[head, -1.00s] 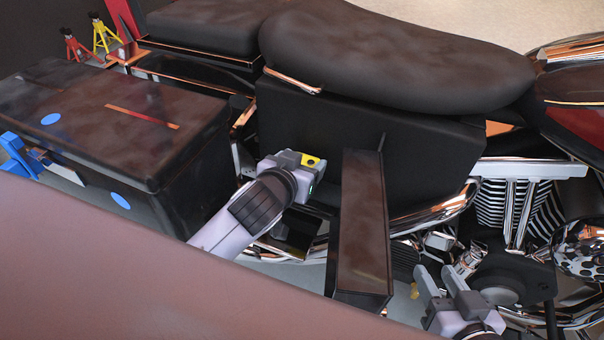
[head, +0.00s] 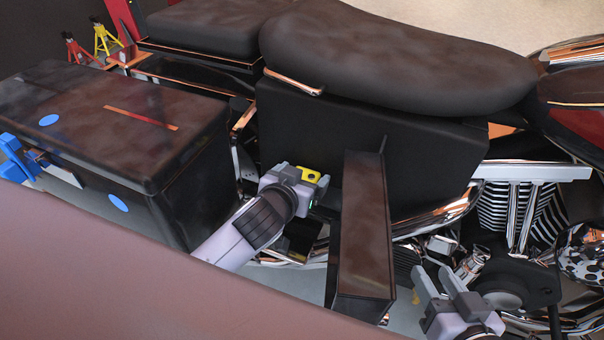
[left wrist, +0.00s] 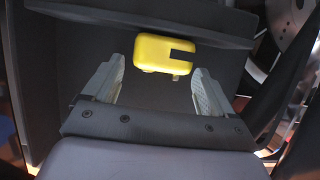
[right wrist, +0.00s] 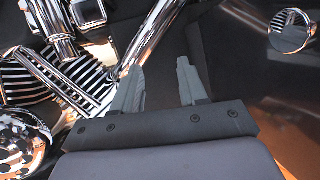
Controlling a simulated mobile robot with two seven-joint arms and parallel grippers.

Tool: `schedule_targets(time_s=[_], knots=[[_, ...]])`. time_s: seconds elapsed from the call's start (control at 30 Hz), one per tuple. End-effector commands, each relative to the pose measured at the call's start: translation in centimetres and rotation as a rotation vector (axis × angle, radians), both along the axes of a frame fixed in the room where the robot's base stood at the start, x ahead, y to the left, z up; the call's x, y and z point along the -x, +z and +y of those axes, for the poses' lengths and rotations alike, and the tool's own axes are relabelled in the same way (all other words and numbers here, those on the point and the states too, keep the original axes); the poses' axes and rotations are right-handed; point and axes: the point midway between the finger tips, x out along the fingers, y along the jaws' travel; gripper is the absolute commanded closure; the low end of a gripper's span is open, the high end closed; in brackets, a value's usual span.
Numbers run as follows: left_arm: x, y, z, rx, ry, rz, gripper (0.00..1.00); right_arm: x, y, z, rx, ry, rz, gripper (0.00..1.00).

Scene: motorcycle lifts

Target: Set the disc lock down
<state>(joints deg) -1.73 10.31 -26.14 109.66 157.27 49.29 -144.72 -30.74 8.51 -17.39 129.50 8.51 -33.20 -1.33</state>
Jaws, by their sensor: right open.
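The yellow disc lock (head: 312,175) is between the fingertips of my left gripper (head: 306,184), in front of the motorcycle's dark side panel. The left wrist view shows the lock (left wrist: 165,53) as a rounded yellow block with a dark slot at its right end. It lies at the tips of the left fingers (left wrist: 157,80), with a dark panel and ledge behind it. Whether it touches a surface below cannot be told. My right gripper (head: 448,287) is open and empty near the engine, and shows so in the right wrist view (right wrist: 160,85).
A narrow brown box-like part (head: 365,225) stands close right of my left gripper. A large dark case (head: 190,125) with blue dots is to the left. The seat (head: 400,60) is above and the chrome-finned engine (head: 520,210) is at right. Jack stands (head: 103,40) are far back.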

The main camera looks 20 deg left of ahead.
Motion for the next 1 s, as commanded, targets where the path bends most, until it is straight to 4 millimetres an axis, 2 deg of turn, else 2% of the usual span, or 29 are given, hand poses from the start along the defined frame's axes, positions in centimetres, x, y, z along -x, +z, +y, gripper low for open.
schedule_targets(time_s=[0.33, 0.5, 0.6, 0.8, 1.0], knots=[[0.0, 0.1, 0.0, 0.002, 0.001, -0.001, 0.06, 0.2, -0.3, -0.1, 0.000, -0.001, 0.008, 0.57], [0.0, 1.1, -0.1, 0.005, 0.003, -0.002, 0.06, 0.3, -0.9, 0.1, -0.013, 0.001, 0.015, 0.57], [1.8, 2.6, 0.1, -0.003, -0.001, 0.001, 0.06, 0.1, 0.4, -0.5, 0.020, -0.005, 0.004, 0.57], [5.9, 4.8, 0.2, -0.002, -0.002, 0.003, 0.06, 0.8, 0.9, -1.9, 0.113, -0.024, 0.003, 0.57], [9.1, 6.4, 0.3, -0.002, -0.001, 0.001, 0.06, 1.1, 0.8, -2.7, 0.149, -0.037, 0.015, 0.57]])
